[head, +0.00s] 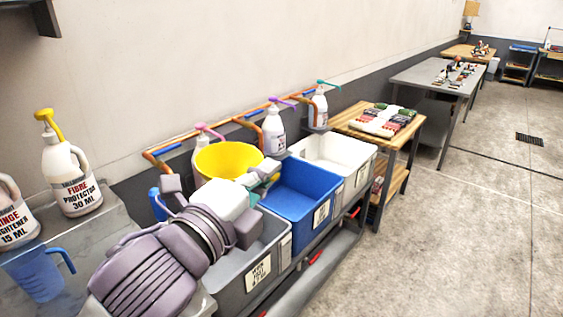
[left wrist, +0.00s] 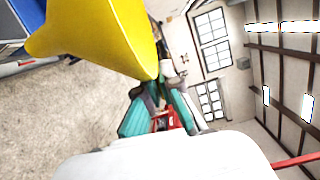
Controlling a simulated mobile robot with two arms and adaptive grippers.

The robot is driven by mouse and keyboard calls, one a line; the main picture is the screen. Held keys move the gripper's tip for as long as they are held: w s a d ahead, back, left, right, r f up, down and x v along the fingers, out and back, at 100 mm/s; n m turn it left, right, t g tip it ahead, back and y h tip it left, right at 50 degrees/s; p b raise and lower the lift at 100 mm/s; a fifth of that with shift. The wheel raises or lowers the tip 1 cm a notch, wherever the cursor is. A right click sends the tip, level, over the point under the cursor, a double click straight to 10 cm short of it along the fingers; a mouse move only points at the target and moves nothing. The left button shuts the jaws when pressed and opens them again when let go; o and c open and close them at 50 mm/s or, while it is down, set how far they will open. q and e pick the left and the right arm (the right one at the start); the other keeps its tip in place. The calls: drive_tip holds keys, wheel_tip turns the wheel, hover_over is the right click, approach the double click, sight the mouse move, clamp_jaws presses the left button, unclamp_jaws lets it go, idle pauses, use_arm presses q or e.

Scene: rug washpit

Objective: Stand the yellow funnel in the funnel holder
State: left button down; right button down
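The yellow funnel (head: 228,160) is in the air over the row of bins, its wide mouth facing up in the head view. In the left wrist view the funnel (left wrist: 100,35) fills the upper left, at the tips of the teal finger pads. My left gripper (head: 250,188) comes in from the lower left, with its fingers partly hidden by its own body and the funnel. In the left wrist view its fingertips (left wrist: 156,88) close in on the funnel's lower edge and seem to pinch it. I cannot make out the funnel holder. My right gripper is out of view.
A grey bin (head: 258,268), a blue bin (head: 300,190) and a white bin (head: 340,158) stand in a row. Behind them are an orange pipe rail (head: 240,122) and pump bottles (head: 273,130). Beyond is a wooden table (head: 360,124). The floor at right is clear.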

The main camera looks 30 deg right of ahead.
use_arm(q)
drive_tip(key=w+a+f+n+t+y, duration=0.1)
drive_tip(key=a+f+n+t+y, duration=0.2)
drive_tip(key=a+f, duration=0.5)
drive_tip(key=w+a+f+n+t+y, duration=0.2)
drive_tip(key=a+f+y, duration=0.5)
drive_tip(key=a, duration=0.9)
drive_tip(key=w+a+f+n+t+y, duration=0.2)
drive_tip(key=a+f+n+t+y, duration=0.2)
drive_tip(key=a+f, duration=0.5)
drive_tip(key=a+n+y, duration=0.1)
drive_tip(key=a+n, duration=0.1)
drive_tip(key=a, duration=0.2)
drive_tip(key=shift+n, duration=0.3)
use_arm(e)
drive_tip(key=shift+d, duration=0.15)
use_arm(q)
drive_tip(key=shift+a, duration=0.25)
